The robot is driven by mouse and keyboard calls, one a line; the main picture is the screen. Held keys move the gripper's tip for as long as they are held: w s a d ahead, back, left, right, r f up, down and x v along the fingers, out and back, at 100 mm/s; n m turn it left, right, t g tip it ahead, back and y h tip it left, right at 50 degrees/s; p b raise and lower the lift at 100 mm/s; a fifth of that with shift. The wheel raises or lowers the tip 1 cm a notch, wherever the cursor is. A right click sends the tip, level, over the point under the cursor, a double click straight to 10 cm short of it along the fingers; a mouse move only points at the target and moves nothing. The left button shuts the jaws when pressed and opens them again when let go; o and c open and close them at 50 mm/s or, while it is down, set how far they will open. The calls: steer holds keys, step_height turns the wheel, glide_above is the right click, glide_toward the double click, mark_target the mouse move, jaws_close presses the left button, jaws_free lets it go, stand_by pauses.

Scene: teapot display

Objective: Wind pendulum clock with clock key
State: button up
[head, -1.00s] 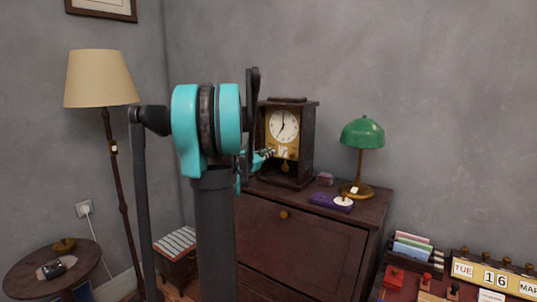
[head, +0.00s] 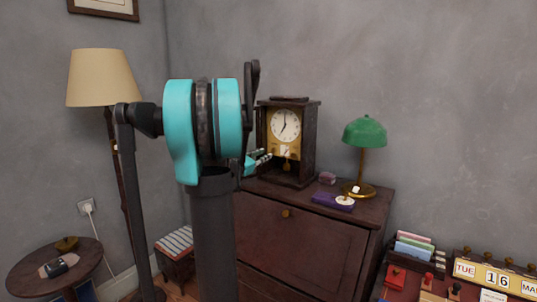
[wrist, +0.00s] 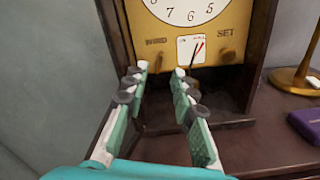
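The pendulum clock (head: 307,150) is a dark wooden case with a white dial and a gold front, standing upright on a cabinet. In the wrist view the gold front (wrist: 255,32) carries the words WIND and SET, a brownish round fitting under each, and a small white gauge between them. My gripper (wrist: 160,78) is open, with nothing seen between its fingers, just in front of the clock below the WIND fitting (wrist: 157,58). Whether it touches the clock I cannot tell. In the head view my arm hides part of its left side. I cannot make out a clock key.
A floor lamp (head: 103,78) and a round side table (head: 85,258) stand left. A block calendar (head: 490,272) is at lower right.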

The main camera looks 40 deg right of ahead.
steer(key=v, duration=0.6)
steer(key=shift+a, duration=0.2)
